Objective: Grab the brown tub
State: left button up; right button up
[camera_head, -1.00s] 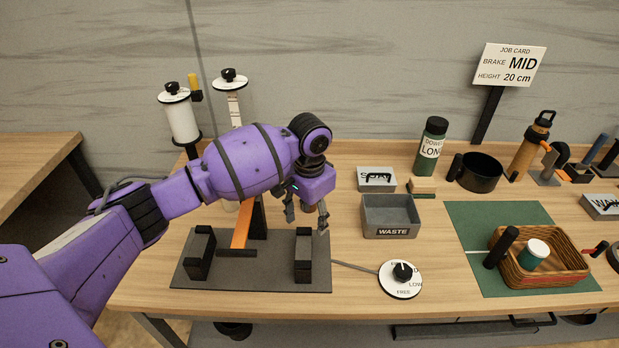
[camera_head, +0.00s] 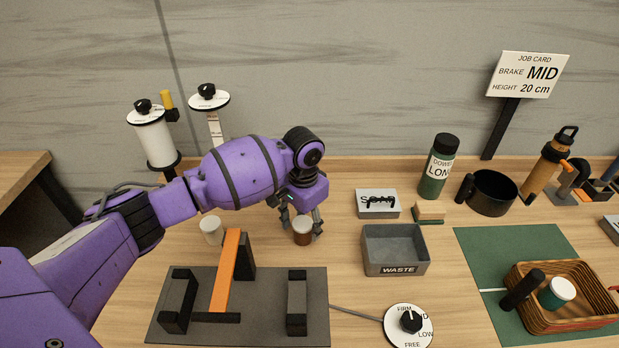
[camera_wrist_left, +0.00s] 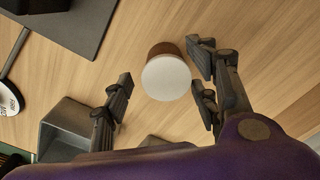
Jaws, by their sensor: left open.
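The brown tub (camera_head: 302,234) with a white lid stands upright on the wooden table, behind the dark mat. In the left wrist view the tub (camera_wrist_left: 167,74) shows its round white lid and a strip of brown side. My left gripper (camera_head: 301,218) is open, with its fingers at the tub in the head view. In the left wrist view the fingers (camera_wrist_left: 160,88) stand apart, with the tub just ahead between them, nearer the right-hand finger. I cannot tell whether they touch it. My right gripper is not in view.
A white-lidded tub (camera_head: 211,229) stands left of the orange strip (camera_head: 226,270). The grey waste bin (camera_head: 395,250) and soap box (camera_head: 377,203) stand to the right. A wicker basket (camera_head: 545,325) holding a green tub (camera_head: 557,292) sits on the green mat (camera_head: 478,250).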

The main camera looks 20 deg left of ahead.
aim_at(304, 224)
pick_arm(q)
notch_tip(304, 224, down, 3)
jog(key=shift+f, duration=0.2)
jog(key=c, duration=0.5)
jog(key=shift+r, duration=0.1)
jog(key=c, duration=0.6)
jog(key=shift+c, duration=0.4)
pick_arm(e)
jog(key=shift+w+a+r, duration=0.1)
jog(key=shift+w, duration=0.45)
pick_arm(q)
jog(key=shift+r, duration=0.1)
